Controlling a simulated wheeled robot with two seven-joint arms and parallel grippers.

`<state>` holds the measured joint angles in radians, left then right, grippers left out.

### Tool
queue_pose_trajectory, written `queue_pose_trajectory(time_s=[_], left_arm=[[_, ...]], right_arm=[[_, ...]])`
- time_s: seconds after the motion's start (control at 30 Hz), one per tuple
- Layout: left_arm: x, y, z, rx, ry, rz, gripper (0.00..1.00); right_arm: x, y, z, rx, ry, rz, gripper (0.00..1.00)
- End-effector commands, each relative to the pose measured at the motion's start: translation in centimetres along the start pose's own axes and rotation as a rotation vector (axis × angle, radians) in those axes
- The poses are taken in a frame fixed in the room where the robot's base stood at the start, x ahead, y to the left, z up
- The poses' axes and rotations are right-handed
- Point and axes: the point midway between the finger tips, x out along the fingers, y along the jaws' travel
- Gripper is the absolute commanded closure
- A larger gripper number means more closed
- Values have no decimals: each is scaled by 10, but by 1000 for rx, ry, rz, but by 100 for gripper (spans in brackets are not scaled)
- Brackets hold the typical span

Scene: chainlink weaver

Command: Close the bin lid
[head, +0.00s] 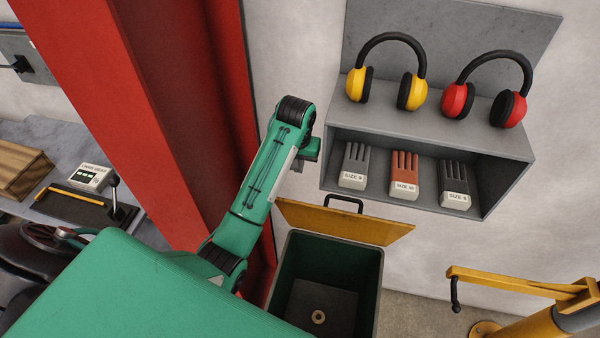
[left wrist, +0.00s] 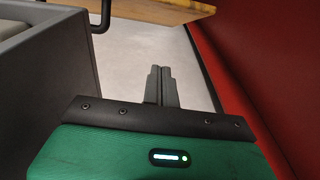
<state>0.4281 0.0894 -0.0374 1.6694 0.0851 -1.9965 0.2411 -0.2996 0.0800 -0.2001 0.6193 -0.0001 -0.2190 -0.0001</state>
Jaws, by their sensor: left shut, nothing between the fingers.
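The bin (head: 378,285) stands open below the shelf, with a dark green inside. Its yellow-brown lid (head: 350,225) is raised at the back, with a black handle (head: 344,199) at its upper edge. My left gripper (head: 298,165) is shut and empty, above the lid's left end in the head view; I see no contact. My right gripper is not in view.
A grey wall shelf (head: 430,135) with ear defenders and gloves juts out right of my arm. A red pillar (head: 170,130) stands close on the left. A yellow post with an arm (head: 520,281) is at right. A small ring (head: 319,317) lies inside the bin.

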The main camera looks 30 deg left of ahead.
Motion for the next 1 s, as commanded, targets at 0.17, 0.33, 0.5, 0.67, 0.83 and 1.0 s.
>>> queue_pose_trajectory(time_s=[0.17, 0.33, 0.5, 0.67, 0.83, 1.0], left_arm=[[31, 0, 1, -1, -7, -1, 100], [68, 0, 1, 0, -6, -2, 100], [88, 0, 13, 1, -3, -1, 100], [92, 0, 29, 1, -1, -1, 100], [96, 0, 38, 1, -1, -1, 100], [98, 0, 40, 0, 0, -1, 100]], right_arm=[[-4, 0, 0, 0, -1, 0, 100], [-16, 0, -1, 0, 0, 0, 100], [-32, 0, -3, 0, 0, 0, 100], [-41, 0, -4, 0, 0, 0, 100], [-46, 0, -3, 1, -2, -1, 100], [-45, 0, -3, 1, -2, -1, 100]])
